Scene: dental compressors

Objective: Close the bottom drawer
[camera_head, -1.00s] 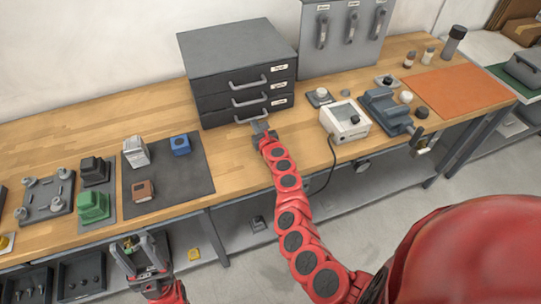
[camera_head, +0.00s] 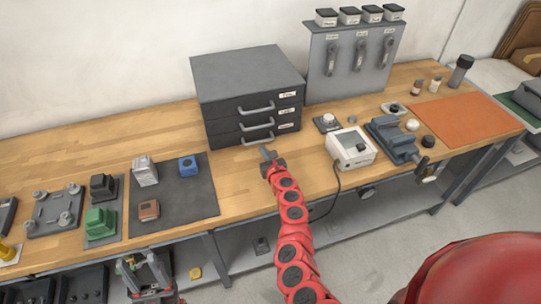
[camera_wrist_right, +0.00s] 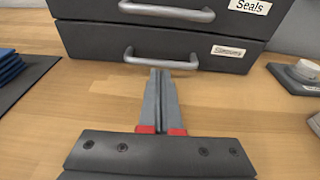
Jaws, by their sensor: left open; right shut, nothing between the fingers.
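The dark grey drawer cabinet (camera_head: 247,85) stands on the wooden bench with three stacked drawers. The bottom drawer (camera_head: 228,138) looks flush with the drawers above it. The bottom drawer (camera_wrist_right: 90,42) also shows in the right wrist view, with its grey handle (camera_wrist_right: 160,63) and a white label. My right gripper (camera_head: 266,153) is shut and empty, low in front of the bottom handle. In the right wrist view its fingertips (camera_wrist_right: 162,73) point at the handle's middle; contact cannot be told. My left gripper (camera_head: 145,268) is open and empty at the bench's front edge.
A white device (camera_head: 350,148) and a blue-grey vise (camera_head: 393,140) stand right of the cabinet. A dark mat (camera_head: 185,208) with small blocks lies to the left. Bare bench lies directly in front of the cabinet.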

